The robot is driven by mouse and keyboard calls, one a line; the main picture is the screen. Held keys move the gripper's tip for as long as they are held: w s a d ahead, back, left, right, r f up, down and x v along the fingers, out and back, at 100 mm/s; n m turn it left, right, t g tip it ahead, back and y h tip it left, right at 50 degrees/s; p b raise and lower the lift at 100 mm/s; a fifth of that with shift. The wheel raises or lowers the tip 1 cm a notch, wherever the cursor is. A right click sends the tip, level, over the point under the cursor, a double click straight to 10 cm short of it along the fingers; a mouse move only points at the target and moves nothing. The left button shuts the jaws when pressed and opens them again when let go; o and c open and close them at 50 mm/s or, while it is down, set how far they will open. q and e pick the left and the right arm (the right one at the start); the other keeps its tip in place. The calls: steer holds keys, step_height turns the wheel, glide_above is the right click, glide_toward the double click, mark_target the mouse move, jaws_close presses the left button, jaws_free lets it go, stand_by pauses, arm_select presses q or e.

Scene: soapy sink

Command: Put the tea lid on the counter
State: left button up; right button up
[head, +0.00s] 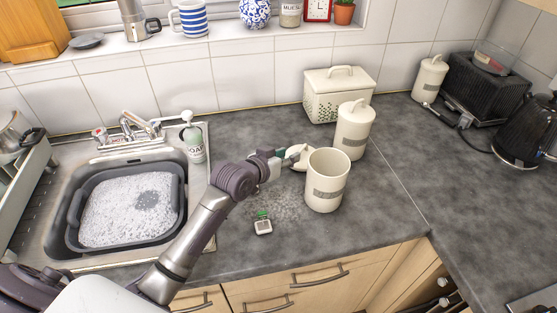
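The tea lid (299,156) is a cream piece at the tip of my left gripper (284,156), just left of the rim of an open cream canister (325,194). The gripper appears shut on the lid; its fingers are small and partly hidden. The lid looks tilted and held above the grey counter (384,205). The open canister stands upright with a grey label, and its mouth is uncovered. My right gripper is not in view.
A lidded canister (354,132) and a cream bread bin (338,93) stand behind. The sink with a soapy basin (73,224) and a soap bottle (194,143) are left. A small green-topped item (263,226) lies in front. The counter right of the canister is clear.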

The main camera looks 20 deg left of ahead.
arm_select(q)
steer(key=v, duration=0.4)
steer(key=shift+s+r, duration=0.1)
steer(key=shift+s, duration=0.05)
